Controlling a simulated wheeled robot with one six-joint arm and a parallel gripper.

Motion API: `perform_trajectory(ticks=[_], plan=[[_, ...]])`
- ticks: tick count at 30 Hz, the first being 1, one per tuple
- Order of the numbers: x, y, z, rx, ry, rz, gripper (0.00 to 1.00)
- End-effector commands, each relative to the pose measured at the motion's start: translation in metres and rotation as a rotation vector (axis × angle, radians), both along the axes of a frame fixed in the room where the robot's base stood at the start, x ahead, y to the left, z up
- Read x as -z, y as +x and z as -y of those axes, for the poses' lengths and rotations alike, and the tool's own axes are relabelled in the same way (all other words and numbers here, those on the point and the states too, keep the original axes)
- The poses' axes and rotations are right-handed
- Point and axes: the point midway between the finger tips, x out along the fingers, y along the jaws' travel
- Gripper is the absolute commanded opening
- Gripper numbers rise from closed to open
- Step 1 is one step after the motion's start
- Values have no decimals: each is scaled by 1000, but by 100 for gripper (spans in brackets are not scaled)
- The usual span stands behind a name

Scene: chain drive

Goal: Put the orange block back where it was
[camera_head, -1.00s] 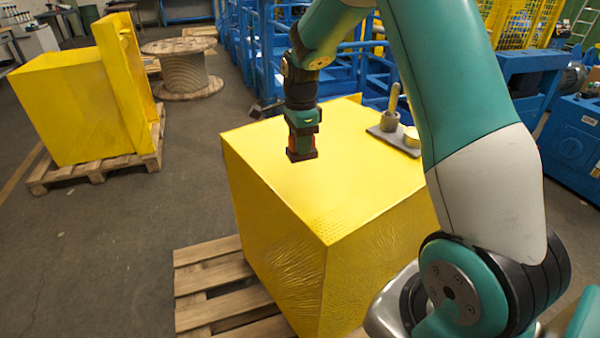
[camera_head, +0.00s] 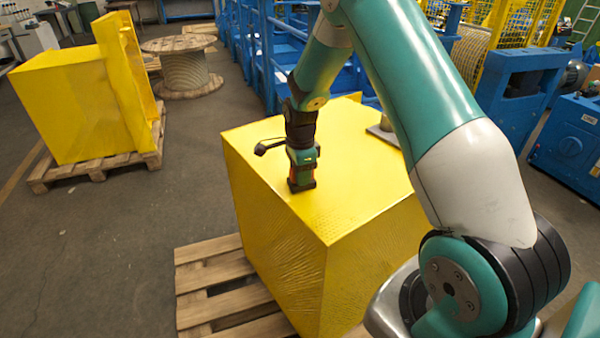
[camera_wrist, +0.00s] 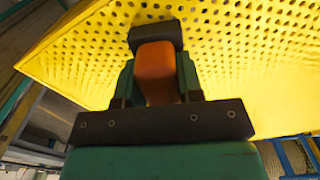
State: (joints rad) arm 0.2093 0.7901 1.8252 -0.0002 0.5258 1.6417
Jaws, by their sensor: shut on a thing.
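My gripper (camera_head: 301,184) points down over the near left part of the yellow box's top (camera_head: 340,190). It is shut on the orange block (camera_wrist: 155,72), which shows between the green fingers in the wrist view, below a dark piece at the tip. In the head view only a small reddish-orange patch shows at the fingers. The gripper is low, close to the yellow surface. I cannot tell whether the block touches it.
A grey plate (camera_head: 384,134) with an upright post stands on the box's far right, partly hidden by my arm. The box sits on a wooden pallet (camera_head: 215,285). Another yellow box (camera_head: 60,105) stands at the left. The box top around my gripper is mostly clear.

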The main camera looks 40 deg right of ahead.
Motion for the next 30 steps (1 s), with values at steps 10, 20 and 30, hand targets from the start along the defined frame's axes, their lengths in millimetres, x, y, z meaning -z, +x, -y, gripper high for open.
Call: perform_trajectory(ticks=[10, 20, 30], plan=[[1, 0, 0, 0, 0, -1, 59], [-29, 1, 0, 0, -1, 5, 59], [-100, 1, 0, 0, -1, 4, 59]])
